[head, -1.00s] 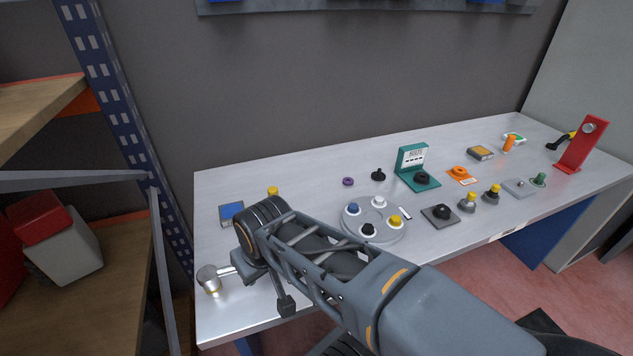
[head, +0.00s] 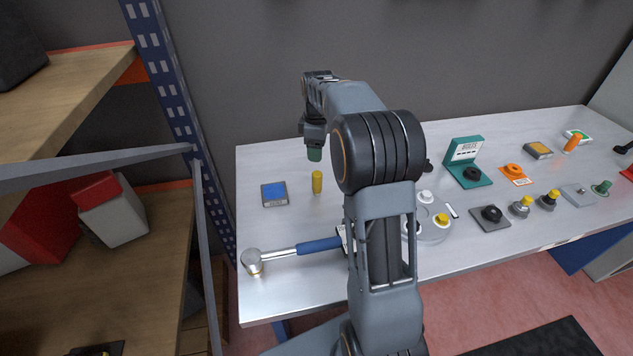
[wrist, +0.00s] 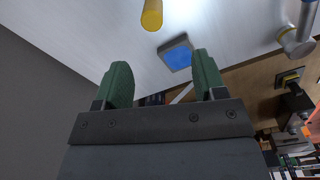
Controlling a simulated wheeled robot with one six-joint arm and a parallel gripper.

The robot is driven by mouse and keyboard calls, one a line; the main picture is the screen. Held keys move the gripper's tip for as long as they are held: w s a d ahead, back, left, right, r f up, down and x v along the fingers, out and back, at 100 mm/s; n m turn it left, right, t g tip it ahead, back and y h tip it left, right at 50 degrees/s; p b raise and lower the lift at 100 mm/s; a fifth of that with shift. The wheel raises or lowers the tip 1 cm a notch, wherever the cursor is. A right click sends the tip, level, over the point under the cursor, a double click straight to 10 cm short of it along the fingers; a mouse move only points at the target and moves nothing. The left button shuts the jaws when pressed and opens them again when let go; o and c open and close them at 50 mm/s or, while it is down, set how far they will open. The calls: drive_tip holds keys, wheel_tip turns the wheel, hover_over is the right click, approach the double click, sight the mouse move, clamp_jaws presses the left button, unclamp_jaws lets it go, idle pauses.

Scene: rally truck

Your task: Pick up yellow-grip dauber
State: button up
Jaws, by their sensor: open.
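A yellow upright cylinder (head: 317,183), which may be the yellow-grip dauber, stands on the bench in the head view, right of a blue-topped pad. It also shows in the wrist view at the top edge (wrist: 152,14), partly cut off. My gripper (head: 314,154) is above and behind it in the head view, apart from it. In the wrist view my gripper (wrist: 163,76) has its two green fingers spread with nothing between them.
The blue-topped pad (head: 274,194) lies left of the cylinder. A blue-handled hammer (head: 320,245) lies along the near side. A teal stand (head: 466,164) and small parts fill the right. A shelf post (head: 165,70) rises at the left; the wall is behind.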

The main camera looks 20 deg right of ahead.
sight(317, 180)
drive_tip(key=shift+n, duration=0.4)
drive_tip(key=f, duration=0.3)
drive_tip(key=w+f, duration=0.1)
drive_tip(key=f, duration=0.2)
drive_tip(key=d+f, duration=0.1)
drive_tip(key=f, duration=0.2)
drive_tip(key=shift+w+f+p, duration=0.15)
drive_tip(key=shift+w+p, duration=0.1)
drive_tip(key=shift+p, duration=0.1)
drive_tip(key=shift+a+f+p, duration=0.15)
drive_tip(key=shift+f+p, duration=0.5)
drive_tip(key=shift+f, duration=2.1)
drive_tip(key=c, duration=1)
